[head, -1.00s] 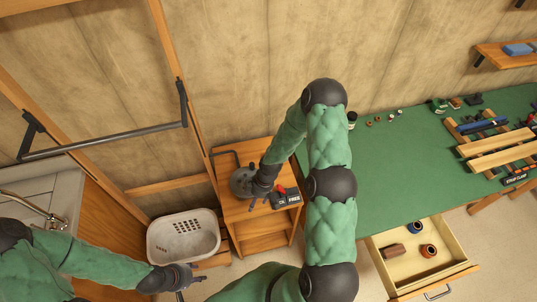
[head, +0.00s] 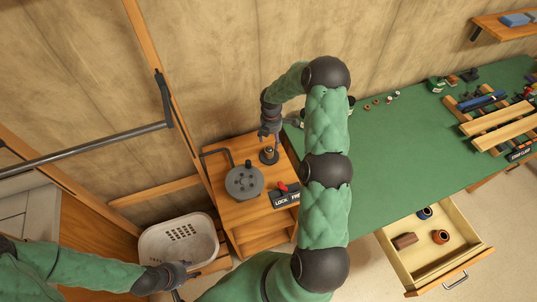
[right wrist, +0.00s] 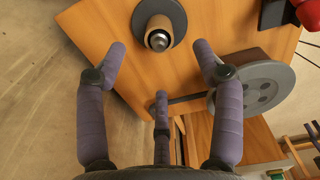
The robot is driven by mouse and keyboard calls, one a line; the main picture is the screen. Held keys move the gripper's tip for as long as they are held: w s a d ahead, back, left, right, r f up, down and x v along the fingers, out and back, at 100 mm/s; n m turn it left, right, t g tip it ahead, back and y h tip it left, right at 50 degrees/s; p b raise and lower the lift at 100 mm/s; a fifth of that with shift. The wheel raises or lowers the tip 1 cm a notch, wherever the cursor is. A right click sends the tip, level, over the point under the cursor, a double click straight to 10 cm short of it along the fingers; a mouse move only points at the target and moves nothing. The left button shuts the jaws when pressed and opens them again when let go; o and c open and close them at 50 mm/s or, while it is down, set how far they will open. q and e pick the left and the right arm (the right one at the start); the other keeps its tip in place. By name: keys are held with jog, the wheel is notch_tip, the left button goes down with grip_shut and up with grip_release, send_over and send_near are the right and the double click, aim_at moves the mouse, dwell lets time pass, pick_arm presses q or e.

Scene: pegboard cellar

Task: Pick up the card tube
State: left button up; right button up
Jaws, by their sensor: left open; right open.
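A short tan tube, which looks like the card tube (right wrist: 158,38), stands around a metal-tipped post on a round dark base (right wrist: 172,10). The base also shows in the head view (head: 270,158) on the small wooden stand (head: 240,213). My right gripper (head: 266,136) is open just above the post. In the right wrist view its spread fingers (right wrist: 160,62) are empty, and the tube lies just beyond the gap between the fingertips, apart from them. My left gripper (head: 188,277) is open and empty beside the white basket, far from the tube.
A grey disc with holes (head: 244,182) and a red-levered lock box (head: 285,196) share the stand. A white basket (head: 180,258) stands to its left. The green bench (head: 400,160) and an open drawer (head: 465,255) with small items lie to the right.

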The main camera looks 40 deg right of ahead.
aim_at(269, 149)
jog(key=f, duration=1)
jog(key=shift+w+a+f, duration=0.25)
jog(key=shift+w+a, duration=0.05)
jog(key=c, duration=0.9)
